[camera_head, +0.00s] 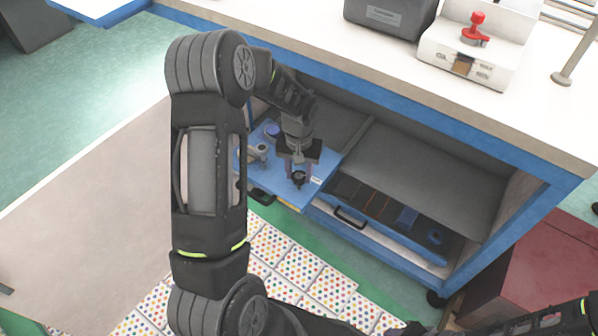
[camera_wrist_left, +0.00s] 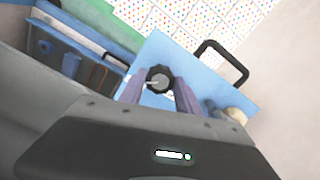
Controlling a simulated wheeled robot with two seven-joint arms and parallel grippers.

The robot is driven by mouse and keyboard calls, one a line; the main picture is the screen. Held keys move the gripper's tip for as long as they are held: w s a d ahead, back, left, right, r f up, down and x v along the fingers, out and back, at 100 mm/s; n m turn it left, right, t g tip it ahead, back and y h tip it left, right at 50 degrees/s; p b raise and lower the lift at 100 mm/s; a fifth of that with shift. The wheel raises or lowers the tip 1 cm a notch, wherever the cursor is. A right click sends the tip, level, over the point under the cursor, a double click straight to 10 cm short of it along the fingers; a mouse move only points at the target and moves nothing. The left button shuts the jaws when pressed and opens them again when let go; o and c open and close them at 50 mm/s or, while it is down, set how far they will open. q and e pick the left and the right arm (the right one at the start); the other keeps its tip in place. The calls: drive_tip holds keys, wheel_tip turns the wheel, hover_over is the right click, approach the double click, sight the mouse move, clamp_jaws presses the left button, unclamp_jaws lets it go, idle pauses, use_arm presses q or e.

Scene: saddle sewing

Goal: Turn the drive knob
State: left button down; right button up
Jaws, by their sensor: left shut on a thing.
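The drive knob (camera_head: 299,178) is a small black round knob on a blue panel (camera_head: 322,171) inside the open cabinet. In the left wrist view the knob (camera_wrist_left: 159,78) shows a grey top and a pale line pointing left. My left gripper (camera_head: 298,176) reaches down over the panel, and its two fingers (camera_wrist_left: 160,88) are shut on the knob, one on each side. My right gripper cannot be made out; only a dark part of my arm shows at the bottom right of the head view.
A black handle (camera_head: 262,196) is on the panel's front edge. Grey and blue fittings (camera_head: 258,152) stand left of the knob. A drawer (camera_head: 385,222) with tools lies to the right. A white box with a red knob (camera_head: 468,50) stands on the bench top above.

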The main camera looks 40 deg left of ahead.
sight(299, 176)
use_arm(q)
drive_tip(key=c, duration=0.9)
unclamp_jaws()
drive_tip(key=shift+o, duration=0.2)
wheel_tip(299, 176, up, 8)
drive_tip(key=shift+f+p, duration=0.1)
drive_tip(key=shift+p, duration=0.6)
